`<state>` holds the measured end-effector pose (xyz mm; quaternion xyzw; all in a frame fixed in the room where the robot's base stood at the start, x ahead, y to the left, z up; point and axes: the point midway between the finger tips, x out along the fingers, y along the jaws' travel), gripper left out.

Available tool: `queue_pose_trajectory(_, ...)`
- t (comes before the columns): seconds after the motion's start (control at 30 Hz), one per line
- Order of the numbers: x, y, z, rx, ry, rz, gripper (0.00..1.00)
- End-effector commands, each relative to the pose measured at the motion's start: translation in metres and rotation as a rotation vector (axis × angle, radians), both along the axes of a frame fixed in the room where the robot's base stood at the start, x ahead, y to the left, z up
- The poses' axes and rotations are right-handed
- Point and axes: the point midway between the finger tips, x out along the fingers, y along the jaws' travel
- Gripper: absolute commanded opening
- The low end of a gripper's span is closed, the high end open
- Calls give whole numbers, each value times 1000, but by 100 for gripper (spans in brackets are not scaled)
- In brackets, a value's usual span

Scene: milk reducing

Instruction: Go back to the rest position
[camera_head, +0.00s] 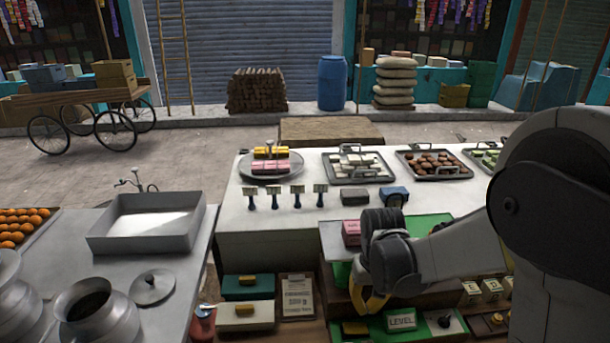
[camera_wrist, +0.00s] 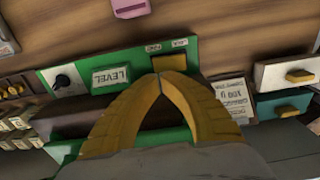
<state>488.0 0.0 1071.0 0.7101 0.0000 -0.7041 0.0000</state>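My gripper (camera_head: 368,302) hangs in front of the counter's lower right side in the head view, above a green panel (camera_head: 378,335). In the wrist view its two yellow fingers curve together and the tips (camera_wrist: 158,75) meet, with nothing visible between them. Just beyond the tips is a yellow block (camera_wrist: 169,62) on the green panel (camera_wrist: 110,60). A "LEVEL" label (camera_wrist: 111,77) and a black knob (camera_wrist: 63,81) sit on the same panel. I cannot tell whether the tips touch the yellow block.
A white counter (camera_head: 290,225) carries a plate of pink and yellow bars (camera_head: 269,167) and trays of sweets (camera_head: 436,165). A pink box (camera_head: 351,232) stands near my wrist. Drawers (camera_head: 247,288) and a printed sheet (camera_head: 297,297) lie left of my gripper.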

Motion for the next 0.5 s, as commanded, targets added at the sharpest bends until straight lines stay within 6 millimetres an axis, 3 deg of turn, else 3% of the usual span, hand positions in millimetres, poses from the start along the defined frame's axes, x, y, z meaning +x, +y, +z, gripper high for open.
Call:
queue_pose_trajectory(0.27, -28, 0, 27, 0, -161, 0, 0)
queue_pose_trajectory(0.5, -72, 0, 42, 0, -363, 0, 0)
